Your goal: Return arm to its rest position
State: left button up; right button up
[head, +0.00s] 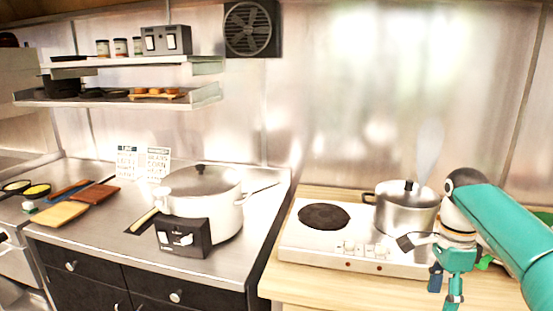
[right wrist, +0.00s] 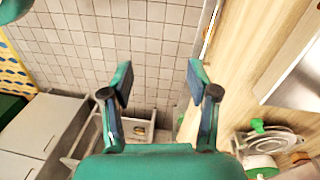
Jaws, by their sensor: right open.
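My right arm, teal, comes in from the right in the head view. Its gripper (head: 446,286) hangs low over the wooden counter (head: 350,294), in front of the hob's right end. In the right wrist view the gripper (right wrist: 161,82) has its two fingers spread wide with nothing between them. Beyond the fingers are floor tiles (right wrist: 150,40) and the edge of the wooden counter. My left gripper is not in view.
A lidded steel pot (head: 405,212) steams on the white hob (head: 300,247), close behind my right wrist. A large white pot (head: 200,200) and a black switch box (head: 183,238) stand on the steel counter. Grey cabinets (right wrist: 40,130) stand lower left in the wrist view.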

jog(key=s+a+f+n+g+y, duration=0.1)
jog(key=s+a+f+g, duration=0.15)
jog(key=f, duration=0.55)
jog(key=s+a+f+n+g, duration=0.1)
jog(key=s+a+f+n, duration=0.15)
jog(key=f, duration=0.65)
jog(key=s+a+f+n+g+y, duration=0.1)
jog(key=s+a+f, duration=0.2)
jog(key=f, duration=0.5)
jog(key=s+a+f+n+t+y, duration=0.2)
jog(key=s+a+f+n+t, duration=0.2)
jog(key=s+a+f+n, duration=0.8)
jog(key=f, duration=0.1)
jog(key=f+t, duration=0.1)
jog(key=s+f+t, duration=0.1)
jog(key=f, duration=0.1)
jog(key=shift+n, duration=0.25)
